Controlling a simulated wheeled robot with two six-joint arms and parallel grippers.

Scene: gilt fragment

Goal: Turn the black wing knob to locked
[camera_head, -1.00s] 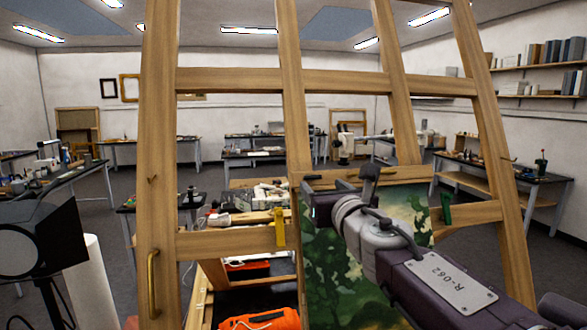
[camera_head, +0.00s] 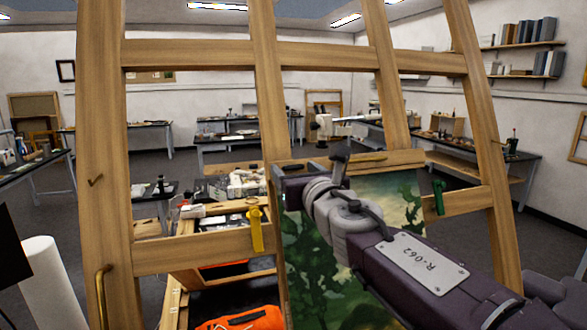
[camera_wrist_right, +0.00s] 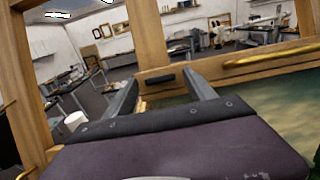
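The black wing knob (camera_wrist_right: 160,79) shows in the right wrist view as a small dark bar on a wooden crossbar of the easel. It looks roughly in line with the crossbar. My right gripper (camera_wrist_right: 160,73) is open, with one finger on either side of the knob in that view; I cannot tell whether they touch it. In the head view my right gripper (camera_head: 295,168) is at the crossbar above the painting, and hides the knob at least in large part. My left gripper is not in view.
The wooden easel (camera_head: 260,95) fills the front, with a yellow knob (camera_head: 256,228), a green knob (camera_head: 438,197) and a brass handle (camera_head: 103,295). The painting (camera_head: 300,245) stands behind my right arm. An orange bag (camera_head: 240,319) lies low. A white roll (camera_head: 50,285) stands left.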

